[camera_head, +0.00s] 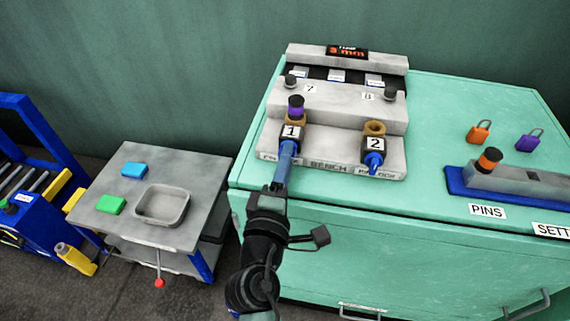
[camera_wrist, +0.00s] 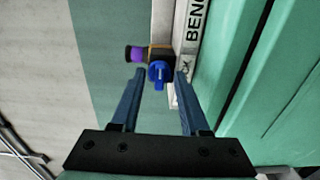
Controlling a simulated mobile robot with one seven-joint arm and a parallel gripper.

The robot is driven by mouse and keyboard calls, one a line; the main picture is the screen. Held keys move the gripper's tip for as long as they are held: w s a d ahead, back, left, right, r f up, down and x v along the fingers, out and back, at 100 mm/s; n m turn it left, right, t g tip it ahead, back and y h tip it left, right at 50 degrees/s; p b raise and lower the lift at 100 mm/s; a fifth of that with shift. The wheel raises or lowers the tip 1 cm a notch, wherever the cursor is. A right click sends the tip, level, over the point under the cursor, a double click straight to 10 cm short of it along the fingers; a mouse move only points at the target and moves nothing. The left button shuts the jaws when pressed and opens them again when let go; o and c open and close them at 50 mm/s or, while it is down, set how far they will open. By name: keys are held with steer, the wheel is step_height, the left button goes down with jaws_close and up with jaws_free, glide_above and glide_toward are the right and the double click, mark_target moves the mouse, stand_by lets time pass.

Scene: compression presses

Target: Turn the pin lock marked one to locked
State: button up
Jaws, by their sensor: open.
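The pin lock marked 1 (camera_head: 291,131) stands on the left of the grey bench fixture (camera_head: 327,166), with a purple-topped pin (camera_head: 296,106) upright in its brass collar. My gripper (camera_head: 287,149) is right in front of this lock and hides its handle in the head view. In the wrist view the lock's blue handle (camera_wrist: 158,73) shows between the tips of my open gripper (camera_wrist: 160,76), with a gap on each side. The purple pin top (camera_wrist: 135,54) is beyond the left finger. I cannot tell how deep the handle sits between the fingers.
The lock marked 2 (camera_head: 375,143), with a blue handle (camera_head: 374,160) and an open brass collar, stands to the right. A blue pin rack (camera_head: 462,188) and orange and purple padlocks (camera_head: 480,131) lie farther right. A grey side table (camera_head: 205,165) with a tray stands left.

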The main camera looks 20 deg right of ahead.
steer(key=b+v, duration=0.1)
steer(key=v, duration=1.2)
steer(key=w+a+r+m+t+y, duration=0.1)
steer(key=w+r+m+t, duration=0.15)
steer(key=r, duration=0.55)
steer(key=w+a+r+m+t+y, duration=0.15)
steer(key=r+m, duration=0.25)
steer(key=r, duration=0.5)
steer(key=w+a+r+m+t+y, duration=0.1)
steer(key=w+r+m+t, duration=0.15)
steer(key=r, duration=0.55)
steer(key=s+a+r+m+t+y, duration=0.1)
steer(key=s+a+r+t+y, duration=0.15)
steer(key=r, duration=0.45)
steer(key=s+a+r+t+y, duration=0.1)
steer(key=s+r+t+y, duration=0.15)
steer(key=r, duration=0.45)
steer(key=s+a+r+m+t+y, duration=0.1)
steer(key=s+a+r+y, duration=0.15)
steer(key=r, duration=0.45)
step_height(320, 180, up, 20)
steer(key=h+p, duration=0.1)
steer(key=p, duration=2)
steer(key=shift+w+d+p, duration=0.3)
steer(key=shift+d+p, duration=0.05)
steer(key=shift+p, duration=0.05)
